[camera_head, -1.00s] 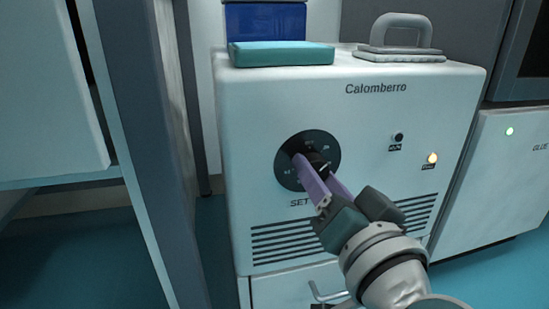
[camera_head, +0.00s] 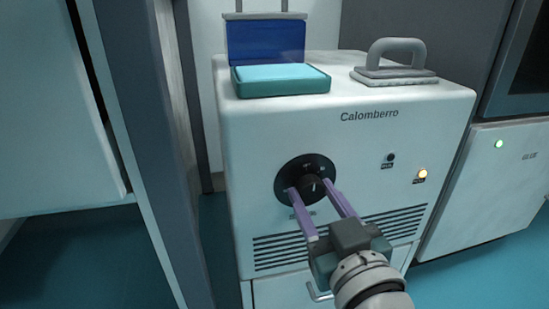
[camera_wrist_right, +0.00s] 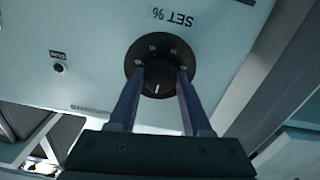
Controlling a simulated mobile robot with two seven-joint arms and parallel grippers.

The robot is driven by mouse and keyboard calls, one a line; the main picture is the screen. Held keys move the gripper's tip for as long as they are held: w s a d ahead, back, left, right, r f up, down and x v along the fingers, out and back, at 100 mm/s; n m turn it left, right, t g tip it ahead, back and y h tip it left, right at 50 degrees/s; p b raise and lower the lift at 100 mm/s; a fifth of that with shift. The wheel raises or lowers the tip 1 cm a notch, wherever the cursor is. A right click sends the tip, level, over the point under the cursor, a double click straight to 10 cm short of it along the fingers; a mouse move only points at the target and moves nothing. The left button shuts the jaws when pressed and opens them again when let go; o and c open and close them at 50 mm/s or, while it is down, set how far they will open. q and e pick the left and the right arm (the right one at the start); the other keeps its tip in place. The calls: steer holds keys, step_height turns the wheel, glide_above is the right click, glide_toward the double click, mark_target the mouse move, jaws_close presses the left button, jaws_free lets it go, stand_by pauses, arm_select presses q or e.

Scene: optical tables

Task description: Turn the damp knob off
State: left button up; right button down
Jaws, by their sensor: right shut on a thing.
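The black knob (camera_head: 313,186) sits on a round black dial plate (camera_head: 291,168) on the front of the white Calomberro unit (camera_head: 250,130). The knob also shows in the wrist view (camera_wrist_right: 158,86), with a white pointer mark, below an upside-down "SET %" label. My right gripper (camera_head: 309,189) has its two purple fingers on either side of the knob and is shut on it. In the wrist view the fingers (camera_wrist_right: 160,78) flank the knob too and hide part of the dial plate. The dial's markings are too small to read. My left gripper is not in view.
An amber light (camera_head: 422,174) glows right of the dial, by a small black button (camera_head: 390,158). A teal-and-blue case (camera_head: 282,82) and a grey-handled item (camera_head: 396,72) stand on top. A neighbouring white unit (camera_head: 480,190) has a green light.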

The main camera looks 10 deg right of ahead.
steer(key=shift+n, duration=0.4)
steer(key=shift+c, duration=1.7)
jaws_free()
steer(key=shift+s, duration=0.1)
steer(key=shift+s+r+p, duration=0.1)
steer(key=shift+s+p, duration=0.15)
steer(key=shift+p, duration=0.2)
steer(key=s+p, duration=0.3)
steer(key=s, duration=0.6)
steer(key=shift+s+d+p, duration=0.15)
steer(key=shift+p, duration=0.15)
